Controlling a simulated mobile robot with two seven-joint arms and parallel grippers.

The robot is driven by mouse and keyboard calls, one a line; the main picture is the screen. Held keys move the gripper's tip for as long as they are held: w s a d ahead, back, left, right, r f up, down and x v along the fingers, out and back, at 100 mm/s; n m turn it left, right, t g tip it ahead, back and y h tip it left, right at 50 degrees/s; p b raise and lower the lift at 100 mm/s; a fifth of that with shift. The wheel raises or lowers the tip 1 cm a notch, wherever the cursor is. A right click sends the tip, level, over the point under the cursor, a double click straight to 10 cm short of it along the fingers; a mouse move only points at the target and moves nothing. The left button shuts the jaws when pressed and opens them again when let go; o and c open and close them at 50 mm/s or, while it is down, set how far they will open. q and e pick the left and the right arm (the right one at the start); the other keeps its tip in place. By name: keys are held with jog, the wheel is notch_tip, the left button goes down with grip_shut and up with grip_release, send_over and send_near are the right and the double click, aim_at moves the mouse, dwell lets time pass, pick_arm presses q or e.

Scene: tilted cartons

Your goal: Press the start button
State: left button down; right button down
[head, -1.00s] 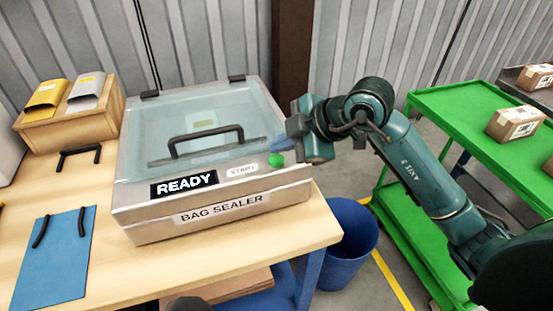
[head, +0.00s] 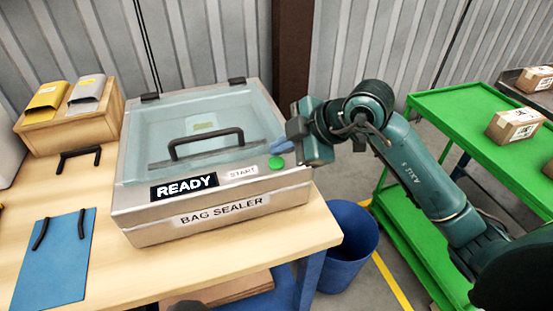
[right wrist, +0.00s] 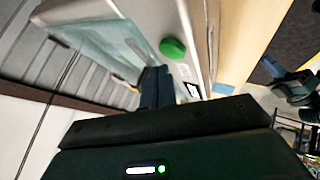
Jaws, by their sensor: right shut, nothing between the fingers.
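The bag sealer (head: 220,208) stands on the wooden table with its clear lid down and its display reading READY. The green start button (head: 276,162) is on its front panel, right of the START label (head: 243,171). My right gripper (head: 283,147) is shut and empty, just behind and above the button in the head view. In the right wrist view the button (right wrist: 172,49) shows beyond the shut fingertips (right wrist: 155,72), with a visible gap in the picture. Whether they touch the panel I cannot tell.
A blue mat (head: 55,262) with black handles lies on the table (head: 110,235) at left. A wooden box (head: 85,130) with two scoop-like pieces stands behind it. A blue bin (head: 347,250) is right of the table. A green cart (head: 465,110) with cartons stands at right.

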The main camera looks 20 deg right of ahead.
aim_at(282, 163)
dwell(0.8)
jog(key=shift+f, duration=0.45)
jog(key=shift+f+b, duration=0.4)
jog(key=shift+f, duration=0.05)
dwell(0.7)
jog(key=shift+r+p, duration=0.85)
notch_tip(282, 163, up, 5)
jog(key=p, duration=0.5)
jog(key=shift+r, duration=0.15)
